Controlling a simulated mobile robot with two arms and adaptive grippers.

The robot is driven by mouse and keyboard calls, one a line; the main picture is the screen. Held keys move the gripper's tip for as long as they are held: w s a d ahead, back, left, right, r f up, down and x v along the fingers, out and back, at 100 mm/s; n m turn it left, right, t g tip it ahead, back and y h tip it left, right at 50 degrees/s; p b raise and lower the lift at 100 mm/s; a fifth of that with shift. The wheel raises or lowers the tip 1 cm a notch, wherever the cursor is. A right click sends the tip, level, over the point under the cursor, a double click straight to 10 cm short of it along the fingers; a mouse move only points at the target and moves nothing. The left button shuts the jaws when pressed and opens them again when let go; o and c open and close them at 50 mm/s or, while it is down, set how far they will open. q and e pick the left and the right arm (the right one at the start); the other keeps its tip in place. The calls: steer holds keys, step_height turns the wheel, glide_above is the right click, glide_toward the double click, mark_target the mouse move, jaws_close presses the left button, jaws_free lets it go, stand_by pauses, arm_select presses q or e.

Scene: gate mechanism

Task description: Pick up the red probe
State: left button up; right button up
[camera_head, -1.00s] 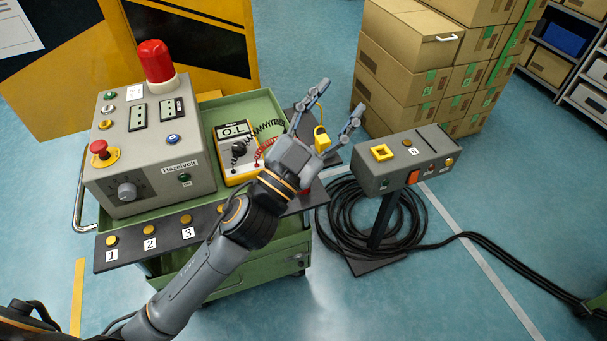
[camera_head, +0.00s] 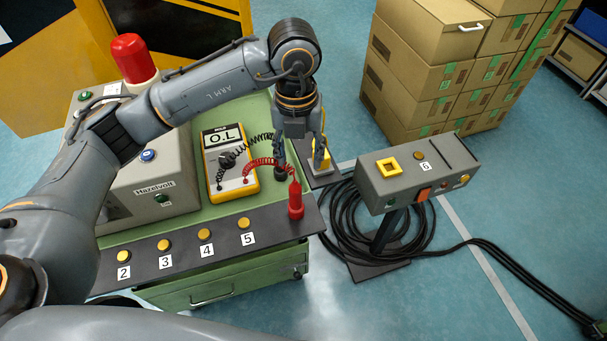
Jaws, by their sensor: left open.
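The red probe (camera_head: 295,200) stands upright near the right end of the dark strip along the cart's front edge. Its coiled red lead runs to the yellow multimeter (camera_head: 231,165), whose display reads O.L. My left gripper (camera_head: 299,169) points down just behind and above the probe, fingers apart. I see nothing held between them. A yellow piece on a grey base (camera_head: 321,159) shows by its right finger; whether they touch I cannot tell. My right gripper is out of view.
A grey Hazelvolt box (camera_head: 155,190) with a red lamp (camera_head: 134,57) stands on the green cart (camera_head: 225,277), partly hidden by my left arm. Numbered yellow buttons line the strip. A grey box on a post (camera_head: 415,173), coiled black cable and stacked cartons (camera_head: 425,75) stand to the right.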

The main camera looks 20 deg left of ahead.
mark_target(296, 199)
arm_select(q)
steer(key=f, duration=0.4)
steer(key=s+f+p, duration=0.1)
steer(key=f, duration=0.1)
steer(key=shift+s+a, duration=0.1)
steer(key=shift+a, duration=0.2)
step_height(296, 199, down, 3)
steer(key=shift+s+f+p, duration=0.1)
steer(key=shift+s+p, duration=0.05)
steer(key=shift+p, duration=0.3)
steer(key=f, duration=0.2)
steer(key=f+p, duration=0.1)
steer(key=shift+s+f, duration=0.15)
steer(key=shift+s, duration=0.1)
steer(key=shift+f, duration=0.25)
steer(key=shift+d, duration=0.1)
steer(key=c, duration=0.9)
jaws_close()
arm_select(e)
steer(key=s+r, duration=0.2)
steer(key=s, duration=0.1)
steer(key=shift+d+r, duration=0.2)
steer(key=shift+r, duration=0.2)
